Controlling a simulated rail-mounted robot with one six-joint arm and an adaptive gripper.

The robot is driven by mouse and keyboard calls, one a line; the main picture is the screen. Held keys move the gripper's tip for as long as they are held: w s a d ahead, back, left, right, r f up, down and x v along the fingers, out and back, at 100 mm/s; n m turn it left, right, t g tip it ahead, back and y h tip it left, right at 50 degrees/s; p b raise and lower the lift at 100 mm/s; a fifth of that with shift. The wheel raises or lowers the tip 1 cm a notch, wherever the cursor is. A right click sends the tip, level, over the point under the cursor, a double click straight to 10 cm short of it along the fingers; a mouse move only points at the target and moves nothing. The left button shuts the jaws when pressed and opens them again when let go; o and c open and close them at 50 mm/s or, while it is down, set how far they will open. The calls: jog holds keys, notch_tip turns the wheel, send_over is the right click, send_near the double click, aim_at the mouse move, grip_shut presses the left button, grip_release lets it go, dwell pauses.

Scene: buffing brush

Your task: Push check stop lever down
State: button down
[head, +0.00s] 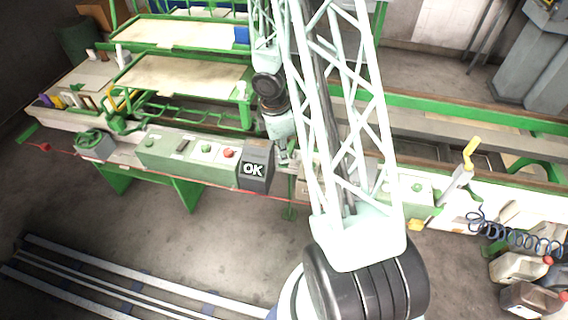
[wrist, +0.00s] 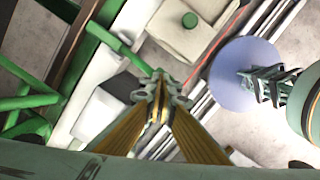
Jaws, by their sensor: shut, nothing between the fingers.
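My gripper (wrist: 158,80) is shut and empty, with its fingertips together in the wrist view. A green bar-like lever (wrist: 112,42) runs from the upper left to just beside the fingertips; I cannot tell whether they touch, or whether this is the check stop lever. In the head view my gripper (head: 284,152) hangs at the machine's front edge, right of the green control box (head: 190,155), partly hidden by my own arm. A lever with a yellow handle (head: 470,147) stands upright farther right, well apart from my gripper.
A dark box with an OK sign (head: 255,172) sits just left of my gripper. A white box with a green button (wrist: 189,20) shows near the fingers. A pale violet disc (wrist: 228,74) lies to their right. Green frames and tables (head: 180,80) stand behind.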

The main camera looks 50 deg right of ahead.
jog(key=shift+f, duration=0.15)
notch_tip(320, 180, down, 3)
jog(key=b, duration=0.3)
jog(key=shift+f, duration=0.1)
jog(key=shift+r, duration=0.3)
jog(key=shift+w+a+r+p, duration=0.25)
jog(key=shift+w+a, duration=0.15)
jog(key=shift+a, duration=0.25)
jog(key=shift+w+a+r+p, duration=0.25)
jog(key=shift+w+a, duration=0.1)
jog(key=shift+a, duration=0.25)
jog(key=shift+r, duration=0.15)
notch_tip(320, 180, up, 12)
jog(key=a, duration=0.1)
jog(key=shift+w+f, duration=0.25)
jog(key=shift+w, duration=0.05)
dwell(0.6)
jog(key=shift+r, duration=0.1)
dwell(0.6)
